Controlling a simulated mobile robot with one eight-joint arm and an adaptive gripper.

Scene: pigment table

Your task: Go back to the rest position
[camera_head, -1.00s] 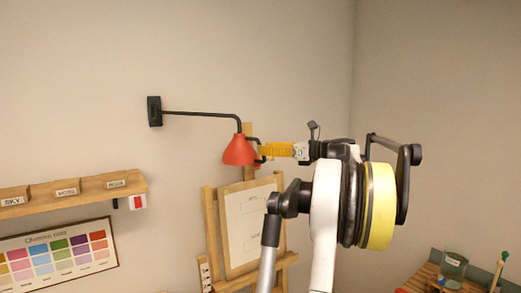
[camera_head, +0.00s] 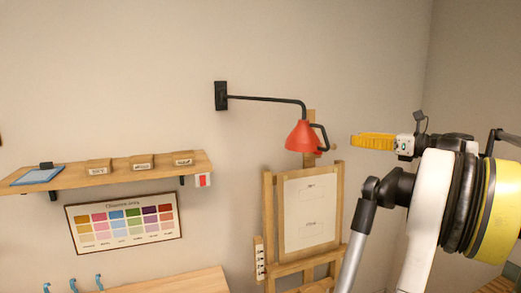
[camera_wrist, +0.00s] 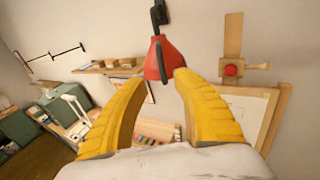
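My gripper (camera_wrist: 161,79) has two yellow fingers spread apart with nothing between them. In the head view the yellow finger (camera_head: 373,141) points left toward the red wall lamp (camera_head: 301,137), with a clear gap between them. The lamp hangs shade down from a black wall arm and has a dark handle on its right side. In the wrist view the lamp (camera_wrist: 164,60) appears just beyond the fingertips.
An easel (camera_head: 268,215) with a pale sheet stands below the lamp. A wall shelf (camera_head: 125,172) with small labelled blocks and a colour chart (camera_head: 124,222) are at left. A wooden surface (camera_head: 175,284) shows at the bottom. The wall at upper left is bare.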

